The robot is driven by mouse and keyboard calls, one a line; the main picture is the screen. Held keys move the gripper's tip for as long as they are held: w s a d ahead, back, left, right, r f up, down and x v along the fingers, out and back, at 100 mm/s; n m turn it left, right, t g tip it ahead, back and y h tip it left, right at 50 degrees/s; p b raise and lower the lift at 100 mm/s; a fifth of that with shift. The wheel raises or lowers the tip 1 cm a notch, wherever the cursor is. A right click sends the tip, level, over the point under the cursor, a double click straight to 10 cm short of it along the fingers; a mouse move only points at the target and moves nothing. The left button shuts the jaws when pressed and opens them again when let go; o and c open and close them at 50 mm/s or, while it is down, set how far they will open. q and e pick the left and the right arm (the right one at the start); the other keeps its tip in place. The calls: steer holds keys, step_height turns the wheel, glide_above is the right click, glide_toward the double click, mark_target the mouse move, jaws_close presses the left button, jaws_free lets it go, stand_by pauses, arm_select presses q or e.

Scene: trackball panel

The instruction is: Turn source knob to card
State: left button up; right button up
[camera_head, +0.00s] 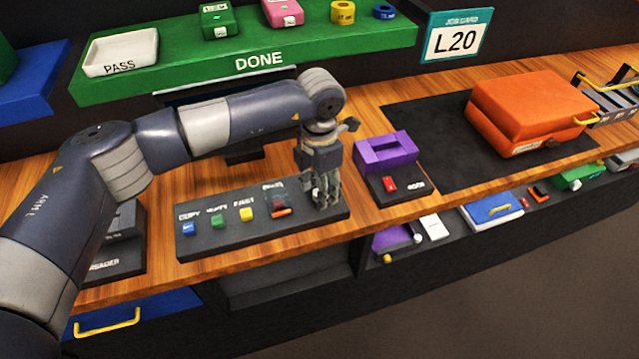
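A dark control panel (222,246) lies on the wooden counter at the centre left. It carries a blue button (188,228), a green button (217,221), a yellow button (246,214) and an orange-red part (280,209), with small white labels behind them. My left gripper (323,203) points down at the panel's right end, with its fingers low over the surface. The fingers hide that spot, so I cannot make out the source knob or its setting there. I cannot tell whether the fingers are open or shut. My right gripper is not in view.
A purple block (384,153) on a dark stand with a red part is close right of the gripper. An orange case (530,112) lies on a black mat (430,120). A green DONE shelf (330,48) and L20 card (452,40) stand behind.

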arm_select(q)
steer(key=shift+f, duration=0.15)
jaws_close()
